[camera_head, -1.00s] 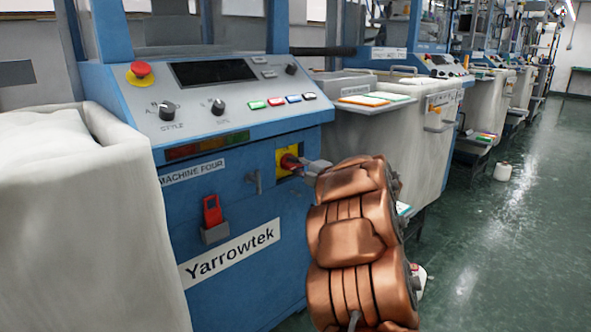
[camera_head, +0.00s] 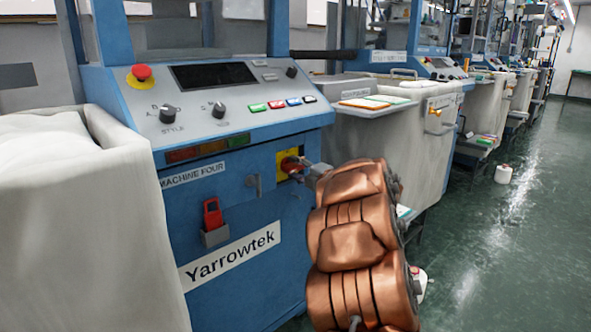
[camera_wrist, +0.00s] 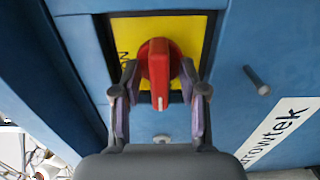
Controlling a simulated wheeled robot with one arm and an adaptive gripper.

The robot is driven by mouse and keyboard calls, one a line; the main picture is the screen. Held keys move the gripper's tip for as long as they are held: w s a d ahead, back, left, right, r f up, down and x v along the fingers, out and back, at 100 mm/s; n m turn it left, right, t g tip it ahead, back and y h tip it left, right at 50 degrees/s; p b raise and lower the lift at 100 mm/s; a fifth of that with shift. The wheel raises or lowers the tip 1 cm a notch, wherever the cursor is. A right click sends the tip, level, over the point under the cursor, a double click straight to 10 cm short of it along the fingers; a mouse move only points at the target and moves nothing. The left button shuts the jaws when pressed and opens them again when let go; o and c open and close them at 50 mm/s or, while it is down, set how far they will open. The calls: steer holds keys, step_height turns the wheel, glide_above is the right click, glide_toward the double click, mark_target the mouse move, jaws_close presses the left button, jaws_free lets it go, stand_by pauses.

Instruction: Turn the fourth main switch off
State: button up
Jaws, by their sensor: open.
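The main switch of the machine labelled MACHINE FOUR is a red rotary handle (camera_wrist: 159,70) on a yellow plate (camera_wrist: 194,35), set in the blue front panel. In the head view the plate (camera_head: 282,158) shows at the panel's right side, with the handle partly hidden by my gripper. My gripper (camera_wrist: 160,92) is open, with one finger on each side of the red handle. I cannot tell whether the fingers touch it. In the wrist view the handle lies along the picture's vertical, and part of a word ending in N shows on the plate's left.
A peg-like handle (camera_head: 254,184) sticks out left of the switch. A red padlock-shaped piece (camera_head: 212,214) in a grey holder sits lower left. A large pale bin (camera_head: 130,230) stands at the left. Green floor (camera_head: 500,260) is open at the right.

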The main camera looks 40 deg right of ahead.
steer(key=s, duration=1.2)
steer(key=shift+w+a, duration=0.1)
steer(key=shift+a, duration=0.05)
steer(key=w+a+r+m+g+h+p, duration=0.1)
steer(key=a+r+m+g+h+p, duration=0.15)
steer(key=r+m+h+p, duration=0.5)
steer(key=w+a+r+m+g+h+p, duration=0.15)
steer(key=r+m+g+p, duration=0.3)
steer(key=r+p, duration=0.75)
steer(key=s+a+r+m+g+y+p, duration=0.2)
steer(key=s+a+p, duration=0.5)
steer(key=a, duration=0.6)
steer(key=s+a+r+m+g+y+p, duration=0.1)
steer(key=s+a+g+y+p, duration=0.3)
steer(key=s+a, duration=0.8)
steer(key=s+a+r+m+g+y+p, duration=0.2)
steer(key=s+a+g+p, duration=0.4)
steer(key=s+a+p, duration=0.4)
steer(key=a+m+y+p, duration=0.1)
steer(key=a, duration=0.3)
steer(key=shift+s+a+r+g, duration=0.25)
steer(key=shift+a+r+g, duration=0.05)
steer(key=shift+a+g, duration=0.1)
